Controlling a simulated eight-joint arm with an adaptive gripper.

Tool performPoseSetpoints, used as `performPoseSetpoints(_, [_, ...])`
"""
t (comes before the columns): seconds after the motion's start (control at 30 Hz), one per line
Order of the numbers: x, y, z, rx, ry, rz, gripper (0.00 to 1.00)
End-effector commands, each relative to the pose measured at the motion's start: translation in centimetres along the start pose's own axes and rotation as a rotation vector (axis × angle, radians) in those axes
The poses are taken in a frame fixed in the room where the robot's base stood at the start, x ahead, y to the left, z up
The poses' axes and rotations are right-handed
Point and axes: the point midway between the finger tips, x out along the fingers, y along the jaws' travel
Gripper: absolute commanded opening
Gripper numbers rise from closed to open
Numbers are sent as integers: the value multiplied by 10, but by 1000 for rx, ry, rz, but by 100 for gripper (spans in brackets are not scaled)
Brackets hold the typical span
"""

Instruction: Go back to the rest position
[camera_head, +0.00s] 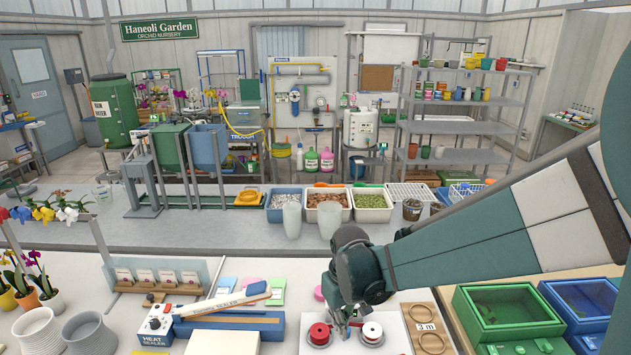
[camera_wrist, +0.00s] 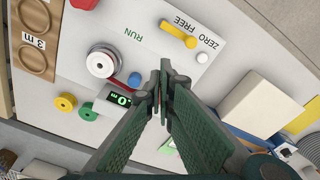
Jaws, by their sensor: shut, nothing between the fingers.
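In the wrist view, the fingers of my gripper (camera_wrist: 162,85) are closed together, with nothing held. Below them is the panel marked RUN, ZERO and FREE. It carries a spool (camera_wrist: 103,62), a green-lit display (camera_wrist: 119,98), a yellow lever (camera_wrist: 179,35) and a blue button (camera_wrist: 135,79). My arm reaches in from the right.
A wooden board with rings marked 3 m (camera_head: 428,326) lies right of the gripper, then a green box (camera_head: 505,308) and a blue box (camera_head: 580,300). A heat sealer (camera_head: 230,322) lies left. Trays of bark (camera_head: 327,204) stand on the bench behind. The air above the near bench is open.

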Motion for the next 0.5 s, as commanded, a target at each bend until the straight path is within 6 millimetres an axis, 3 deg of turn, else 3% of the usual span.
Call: performPoseSetpoints(0.5, [-55, 23, 47, 112, 127, 34, 0])
